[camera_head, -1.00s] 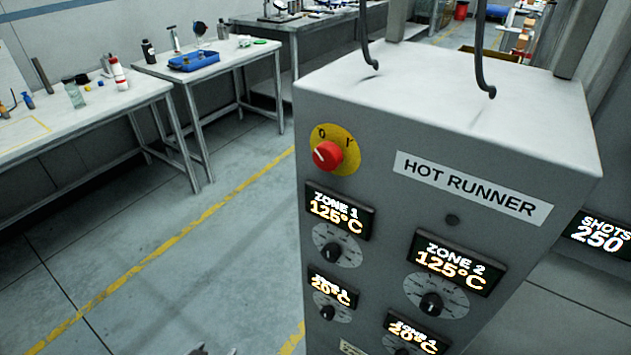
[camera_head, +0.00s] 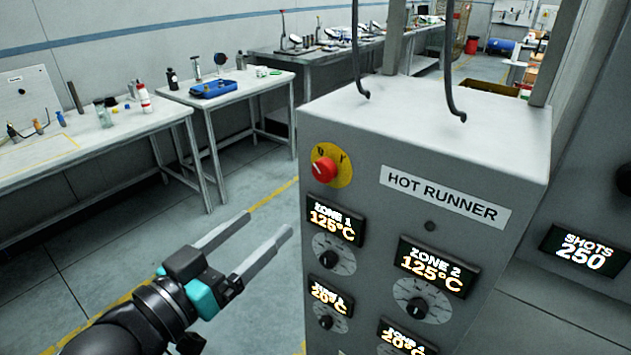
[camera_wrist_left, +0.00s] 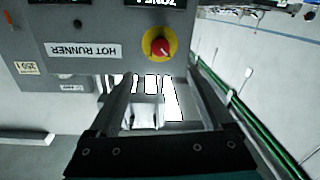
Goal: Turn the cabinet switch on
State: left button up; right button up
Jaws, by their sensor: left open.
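The cabinet (camera_head: 400,150) is a grey box labelled "HOT RUNNER". Its switch is a red knob (camera_head: 324,170) on a yellow round plate (camera_head: 345,164) at the upper left of the front face. The plate carries "0" and "I" marks, and the knob's white pointer line is toward the "0" side. My left gripper (camera_head: 270,229) is open and empty, to the left of the cabinet and below the switch. In the left wrist view the red knob (camera_wrist_left: 160,47) shows beyond the fingers, apart from them. My right gripper is not in view.
Zone displays (camera_head: 336,222) and small black dials (camera_head: 334,252) sit below the switch. Two dark hooks (camera_head: 451,70) rise at the cabinet top. A workbench (camera_head: 100,135) with bottles and tools stands at the left. The floor between bench and cabinet is free.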

aim_at(321, 175)
pick_arm(q)
jog(key=x, duration=1.5)
jog(key=shift+w+d, duration=0.1)
jog(key=shift+c, duration=0.3)
grip_shut()
